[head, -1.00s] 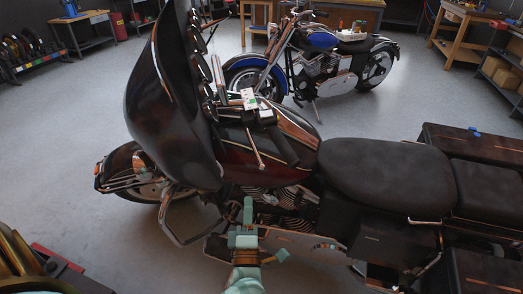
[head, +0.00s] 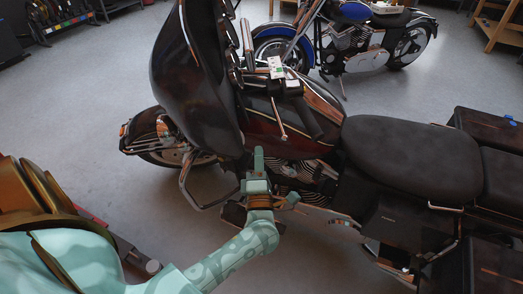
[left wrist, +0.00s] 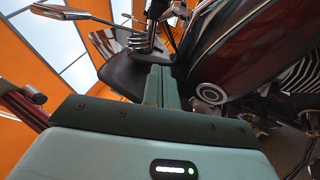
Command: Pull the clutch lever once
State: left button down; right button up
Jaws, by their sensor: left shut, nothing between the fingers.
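The clutch lever (head: 279,121) is a thin chrome rod with a rounded end, beside the black handlebar grip (head: 304,118) of the near dark-red motorcycle (head: 395,160). My left gripper (head: 258,153) is shut and empty, with its teal fingers pointing up. In the head view its fingertips show a little below and left of the lever's rounded end, apart from it. In the left wrist view the shut fingers (left wrist: 162,86) stand in front of dark bike parts, and I cannot tell the clutch lever for certain there. My right gripper is not in view.
The large dark fairing (head: 195,75) rises left of the handlebar. The seat (head: 405,155) lies to the right. A blue motorcycle (head: 360,40) stands behind. Grey floor is open at the left.

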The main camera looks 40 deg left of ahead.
aim_at(278, 114)
pick_arm(q)
jog(key=w+r+b, duration=0.1)
jog(key=w+r, duration=0.2)
jog(key=w, duration=0.4)
jog(key=shift+a, duration=0.35)
jog(key=shift+n+g+y, duration=0.8)
jog(key=shift+n+y, duration=0.1)
jog(key=w+d, duration=0.1)
jog(key=w+d+r+b, duration=0.1)
jog(key=w+d, duration=0.1)
